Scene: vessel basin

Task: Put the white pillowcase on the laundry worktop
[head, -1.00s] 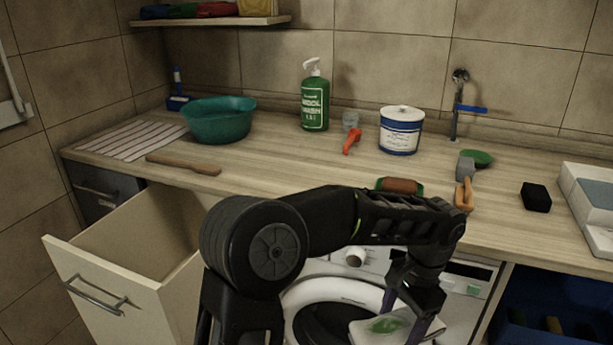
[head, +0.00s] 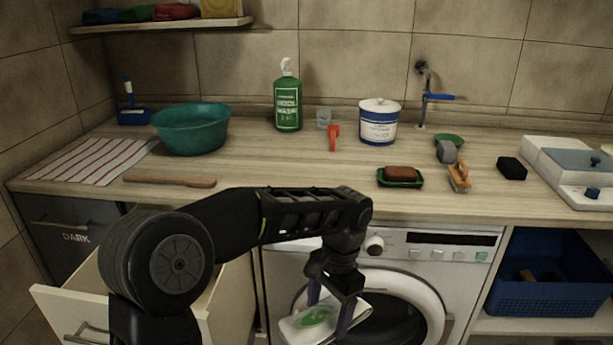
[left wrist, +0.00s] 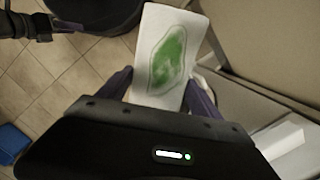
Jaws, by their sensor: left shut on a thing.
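The white pillowcase (head: 298,328) is a small folded white piece with a green patch. My left gripper (head: 330,308) is shut on it and holds it in front of the washing machine door, below the worktop's front edge. In the left wrist view the pillowcase (left wrist: 150,25) sticks out between the two fingers, green patch facing the camera. The wood-look laundry worktop (head: 270,165) runs along the wall behind and above the gripper.
On the worktop are a teal basin (head: 190,130), a striped cloth (head: 85,160), a wooden stick (head: 170,181), a green bottle (head: 288,105), a white-blue tub (head: 379,125) and a soap dish (head: 415,184). The front middle is bare. An open drawer (head: 60,305) juts out at left.

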